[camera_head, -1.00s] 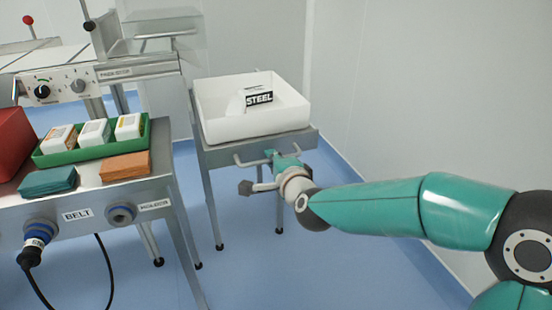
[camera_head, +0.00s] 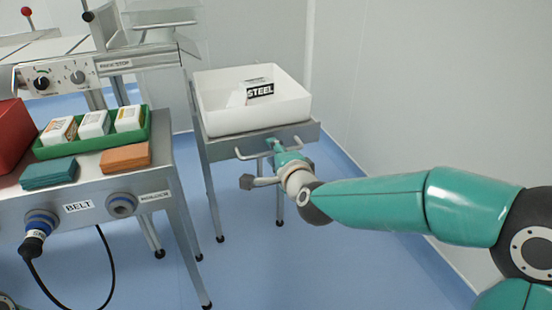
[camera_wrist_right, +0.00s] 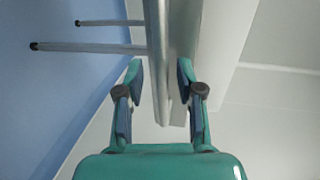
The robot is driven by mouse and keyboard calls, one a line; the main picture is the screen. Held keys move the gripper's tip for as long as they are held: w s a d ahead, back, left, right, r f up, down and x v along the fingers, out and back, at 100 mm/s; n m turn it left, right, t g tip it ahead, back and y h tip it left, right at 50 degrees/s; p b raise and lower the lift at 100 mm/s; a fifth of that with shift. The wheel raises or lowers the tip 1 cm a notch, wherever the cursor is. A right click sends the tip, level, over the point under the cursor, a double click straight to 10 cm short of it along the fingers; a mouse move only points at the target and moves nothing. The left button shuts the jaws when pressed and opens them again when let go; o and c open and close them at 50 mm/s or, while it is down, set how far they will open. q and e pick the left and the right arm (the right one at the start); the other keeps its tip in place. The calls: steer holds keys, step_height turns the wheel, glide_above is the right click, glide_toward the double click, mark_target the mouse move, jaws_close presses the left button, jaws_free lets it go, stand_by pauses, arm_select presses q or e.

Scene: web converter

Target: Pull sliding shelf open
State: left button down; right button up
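In the right wrist view, the fingers of my right gripper (camera_wrist_right: 160,80) stand apart on both sides of a metal bar or edge (camera_wrist_right: 160,60). A gap shows at the left finger; contact at the right finger is unclear. My left gripper is out of view.
The white bin (camera_head: 222,121) sits on the shelf stand. A steel bench (camera_head: 100,197) at left holds a green tray (camera_head: 62,151) of white packs and a red box (camera_head: 12,140). Blue floor is free in front of the stand; a pale wall stands close at right.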

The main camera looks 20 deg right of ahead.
steer(key=v, duration=1.1)
steer(key=shift+s, duration=0.45)
steer(key=s+d+f+n+g+p, duration=0.15)
steer(key=f+g, duration=0.25)
steer(key=f, duration=1.1)
steer(key=s+f+n+g+p, duration=0.15)
steer(key=f+g, duration=0.25)
steer(key=f, duration=1.1)
steer(key=s+a+f+n+g+y, duration=0.1)
steer(key=s+a+f+n+g, duration=0.25)
steer(key=s+f, duration=0.4)
steer(key=s+a+f+n+g+y, duration=0.25)
steer(key=s+f+n, duration=0.25)
steer(key=s+f, duration=0.3)
step_height(320, 180, up, 40)
steer(key=s+n+g+p, duration=0.1)
steer(key=n+p, duration=0.3)
steer(key=p, duration=3.3)
steer(key=shift+s+a+p, duration=0.3)
steer(key=shift+s+a, duration=0.2)
steer(key=shift+s, duration=0.25)
